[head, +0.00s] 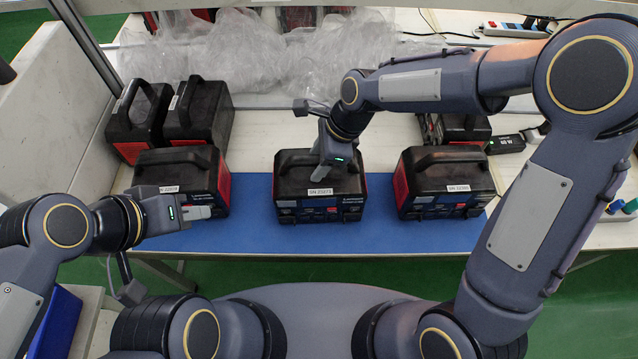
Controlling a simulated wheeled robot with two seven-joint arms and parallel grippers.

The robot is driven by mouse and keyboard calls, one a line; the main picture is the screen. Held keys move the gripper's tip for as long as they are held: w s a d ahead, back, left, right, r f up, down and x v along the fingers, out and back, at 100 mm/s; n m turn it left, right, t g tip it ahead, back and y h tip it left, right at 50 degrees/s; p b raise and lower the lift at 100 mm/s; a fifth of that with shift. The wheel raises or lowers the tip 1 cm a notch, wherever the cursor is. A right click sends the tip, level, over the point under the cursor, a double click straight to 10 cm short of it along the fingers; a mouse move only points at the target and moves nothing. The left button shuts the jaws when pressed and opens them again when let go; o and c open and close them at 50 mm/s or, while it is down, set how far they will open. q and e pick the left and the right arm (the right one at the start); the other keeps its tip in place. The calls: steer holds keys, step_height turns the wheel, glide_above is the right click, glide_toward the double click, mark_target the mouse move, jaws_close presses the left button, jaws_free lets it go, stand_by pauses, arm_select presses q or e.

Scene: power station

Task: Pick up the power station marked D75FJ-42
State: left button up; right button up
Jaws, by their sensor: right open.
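Three black and red power stations stand in a row on the blue mat: a left one (190,172), a middle one (290,186) and a right one (445,178). Each has a top handle and a white label. The middle label seems to read SN 21073; I cannot make out D75FJ-42 on any unit. My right gripper (320,173) is open, pointing down at the top of the middle station by its handle, partly hiding it. I cannot tell whether it touches. My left gripper (205,212) is in front of the left station, pointing right; its jaw state is unclear.
More power stations stand behind: two at the back left (197,112) and one at the back right (458,129). Clear plastic wrap (245,55) lies along the back. A power strip (512,30) is at the top right. The blue mat (385,238) is clear at its front.

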steer(key=shift+f, duration=0.25)
stand_by(0.5)
jaws_close()
stand_by(1.4)
steer(key=shift+w+a+r, duration=0.1)
steer(key=shift+r, duration=0.1)
